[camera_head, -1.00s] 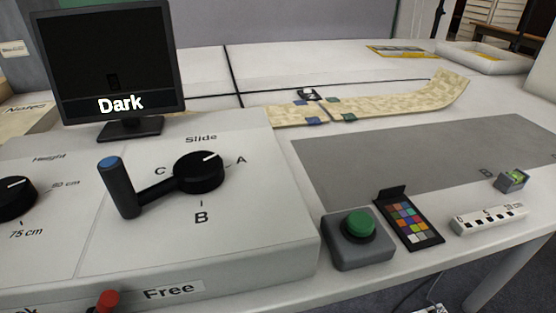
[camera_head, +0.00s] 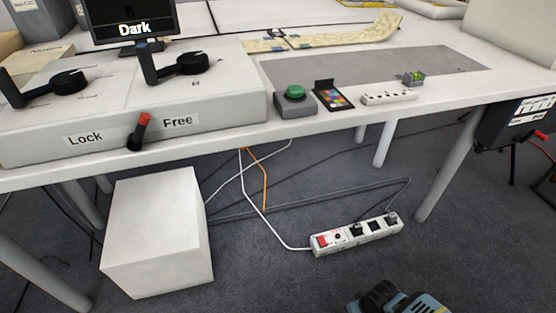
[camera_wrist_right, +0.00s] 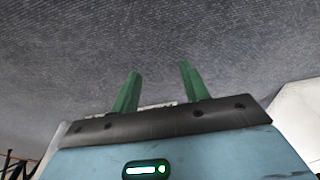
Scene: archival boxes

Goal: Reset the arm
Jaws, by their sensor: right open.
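My right gripper (camera_wrist_right: 159,70) shows in the right wrist view with its two green fingers apart and nothing between them. Grey carpet lies behind the fingers. In the head view, a blue and black part of my own arm shows at the bottom edge, well below and in front of the table; its fingers cannot be made out there. My left gripper is not in view.
The white table (camera_head: 440,92) carries a control box with a Lock/Free lever (camera_head: 138,132), a green button (camera_head: 295,92) and a colour chart (camera_head: 333,96). Below are a white box (camera_head: 155,235), a power strip (camera_head: 357,236) with cables, and table legs. Carpet is open at front.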

